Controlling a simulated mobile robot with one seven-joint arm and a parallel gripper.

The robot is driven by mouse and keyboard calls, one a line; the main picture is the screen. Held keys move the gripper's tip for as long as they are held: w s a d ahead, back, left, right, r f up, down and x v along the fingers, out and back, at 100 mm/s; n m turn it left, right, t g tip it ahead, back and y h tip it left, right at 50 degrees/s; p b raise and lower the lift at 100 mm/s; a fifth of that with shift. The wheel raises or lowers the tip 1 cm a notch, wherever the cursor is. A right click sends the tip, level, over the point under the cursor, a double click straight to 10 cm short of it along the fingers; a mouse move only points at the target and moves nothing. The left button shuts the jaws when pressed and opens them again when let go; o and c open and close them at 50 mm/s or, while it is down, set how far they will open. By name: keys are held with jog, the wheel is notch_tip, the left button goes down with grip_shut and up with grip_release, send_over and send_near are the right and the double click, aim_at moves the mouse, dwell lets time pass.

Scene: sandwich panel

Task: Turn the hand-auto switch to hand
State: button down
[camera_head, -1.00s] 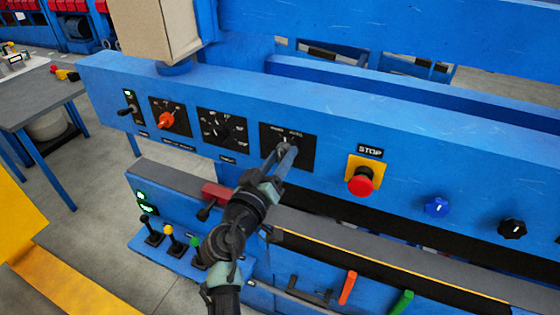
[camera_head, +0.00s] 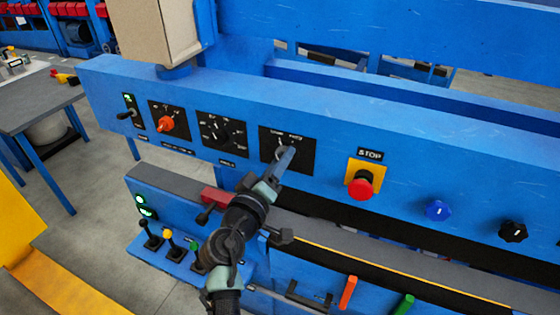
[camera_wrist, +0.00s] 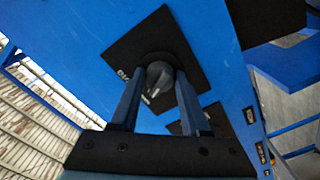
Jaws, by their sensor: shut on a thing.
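The hand-auto switch is a dark grey knob (camera_wrist: 158,77) on a black square plate (camera_head: 302,161) with white lettering along its top. The plate sits on the blue panel, left of the STOP button. My gripper (camera_head: 286,156) reaches up to the plate from below. In the wrist view its two blue fingers (camera_wrist: 157,88) stand one on each side of the knob, shut on it. In the head view the fingers mostly hide the knob, so its exact pointing direction cannot be told.
A red STOP button (camera_head: 361,188) on a yellow plate is close on the right. A blue knob (camera_head: 438,210) and a black knob (camera_head: 512,230) sit further right. A black dial (camera_head: 221,131) and an orange-red switch (camera_head: 166,123) are on the left. Small levers (camera_head: 172,244) stand below.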

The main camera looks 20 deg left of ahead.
jog(key=shift+c, duration=1.9)
grip_release()
jog(key=shift+s, duration=0.1)
jog(key=s+b, duration=0.2)
jog(key=s, duration=1)
jog(key=shift+s+a, duration=0.25)
jog(key=shift+s, duration=0.15)
